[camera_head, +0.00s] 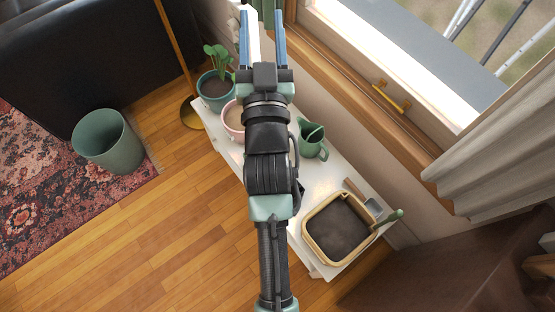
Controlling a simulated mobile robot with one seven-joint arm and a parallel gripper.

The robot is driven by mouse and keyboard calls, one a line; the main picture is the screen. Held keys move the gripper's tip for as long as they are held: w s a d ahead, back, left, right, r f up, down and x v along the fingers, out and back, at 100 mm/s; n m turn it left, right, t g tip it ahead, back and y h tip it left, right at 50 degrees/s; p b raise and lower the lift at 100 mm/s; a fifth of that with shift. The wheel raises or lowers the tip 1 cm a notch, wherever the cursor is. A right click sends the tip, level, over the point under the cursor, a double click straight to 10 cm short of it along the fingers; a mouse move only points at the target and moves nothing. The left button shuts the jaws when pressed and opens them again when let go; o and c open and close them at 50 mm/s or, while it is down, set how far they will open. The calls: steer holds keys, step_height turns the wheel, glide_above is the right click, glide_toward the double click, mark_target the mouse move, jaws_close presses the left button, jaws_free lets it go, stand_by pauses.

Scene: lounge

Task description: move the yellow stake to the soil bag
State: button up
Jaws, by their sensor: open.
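My gripper (262,14) is open at the top of the picture, with its two blue fingers pointing up and away. A small white patch and a green patch show around and between the fingers, but I cannot tell what they are. I cannot make out a yellow stake or a soil bag in this view. My arm crosses the middle and hides part of the white bench (328,185).
On the bench are a teal pot with a plant (216,88), a pink pot (233,118), a green jug (311,140) and a soil-filled tray (340,229) with tools beside it. A green bin (108,142) stands left. The window wall (385,95) borders the right; wooden floor (170,240) is clear.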

steer(key=s+d+f+n+g+y+b, duration=0.15)
steer(key=s+f+b, duration=0.25)
steer(key=f, duration=1.3)
steer(key=s+d+f+g+h+b, duration=0.15)
steer(key=s+f+b, duration=0.25)
steer(key=f, duration=1.2)
steer(key=shift+y, duration=0.5)
steer(key=w, duration=0.2)
steer(key=w+a, duration=0.1)
steer(key=w, duration=0.4)
steer(key=shift+w+a+b, duration=0.25)
steer(key=shift+w+b, duration=0.05)
steer(key=shift+w+f, duration=0.1)
steer(key=shift+w, duration=0.35)
jaws_close()
